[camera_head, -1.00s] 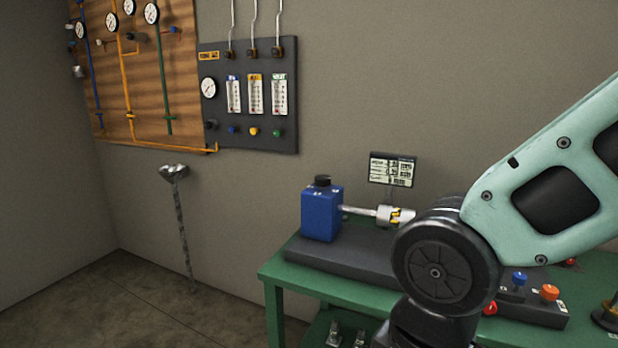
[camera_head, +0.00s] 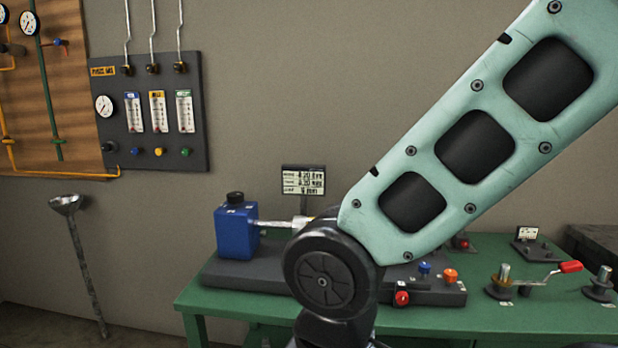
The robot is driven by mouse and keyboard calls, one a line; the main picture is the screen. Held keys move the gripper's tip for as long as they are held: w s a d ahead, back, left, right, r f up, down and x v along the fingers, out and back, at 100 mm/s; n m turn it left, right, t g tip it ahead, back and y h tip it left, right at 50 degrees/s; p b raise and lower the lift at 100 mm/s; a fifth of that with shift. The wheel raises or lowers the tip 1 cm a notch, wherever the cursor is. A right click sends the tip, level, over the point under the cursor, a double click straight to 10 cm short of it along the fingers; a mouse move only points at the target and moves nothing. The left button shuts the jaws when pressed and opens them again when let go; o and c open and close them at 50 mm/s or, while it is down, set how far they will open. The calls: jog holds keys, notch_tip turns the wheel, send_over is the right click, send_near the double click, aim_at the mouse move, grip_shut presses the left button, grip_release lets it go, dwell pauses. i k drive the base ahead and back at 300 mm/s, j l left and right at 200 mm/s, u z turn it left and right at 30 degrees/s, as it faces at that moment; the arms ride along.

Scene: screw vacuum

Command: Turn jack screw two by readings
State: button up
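On the green table (camera_head: 440,318) at the right stand two screw posts on round dark bases. The left one (camera_head: 503,274) has a crank handle with a red grip (camera_head: 570,267) reaching right. The right one (camera_head: 604,275) shows a bare post. My teal arm crosses the middle and right of the view. My gripper is not visible.
A dark base plate on the table carries a blue knob (camera_head: 424,268), an orange knob (camera_head: 450,276) and a red knob (camera_head: 401,298). A dark gauge panel (camera_head: 150,110) hangs on the wall at left. A metal funnel (camera_head: 66,204) on a pole stands left of the table.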

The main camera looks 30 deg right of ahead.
aim_at(402, 297)
jog(key=z, duration=0.85)
